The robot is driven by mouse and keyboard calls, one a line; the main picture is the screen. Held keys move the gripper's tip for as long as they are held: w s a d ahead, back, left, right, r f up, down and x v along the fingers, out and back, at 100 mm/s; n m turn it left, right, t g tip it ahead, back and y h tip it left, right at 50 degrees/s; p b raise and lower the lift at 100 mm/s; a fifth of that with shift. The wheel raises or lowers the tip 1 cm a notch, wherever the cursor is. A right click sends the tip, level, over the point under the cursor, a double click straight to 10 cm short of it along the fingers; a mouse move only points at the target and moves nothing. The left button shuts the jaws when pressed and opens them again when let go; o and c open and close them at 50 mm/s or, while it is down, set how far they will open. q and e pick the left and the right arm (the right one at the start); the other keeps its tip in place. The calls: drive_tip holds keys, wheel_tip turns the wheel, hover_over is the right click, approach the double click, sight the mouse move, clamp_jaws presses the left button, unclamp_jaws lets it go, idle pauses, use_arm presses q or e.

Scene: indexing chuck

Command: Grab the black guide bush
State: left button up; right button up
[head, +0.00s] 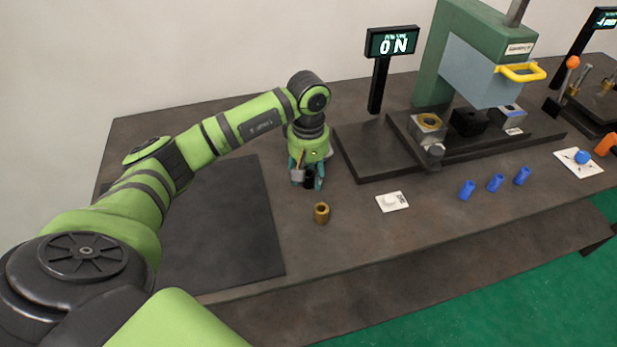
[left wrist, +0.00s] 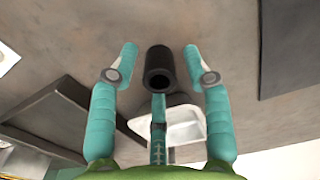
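The black guide bush (left wrist: 159,70) is a dark hollow cylinder, seen in the left wrist view between the fingertips of my left gripper (left wrist: 160,62). The teal fingers are spread, with a visible gap on each side of the bush. A third teal finger lies below the bush in the picture. In the head view my left gripper (head: 306,182) points down low over the table, and the bush is mostly hidden among its fingers. My right gripper is not in view.
A brass bush (head: 321,213) stands just in front of my left gripper. A white card with a button (head: 392,202) and several blue bushes (head: 496,183) lie to the right. A green press (head: 480,55) with a black base stands behind. A dark mat (head: 215,225) lies left.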

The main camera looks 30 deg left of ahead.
use_arm(q)
clamp_jaws()
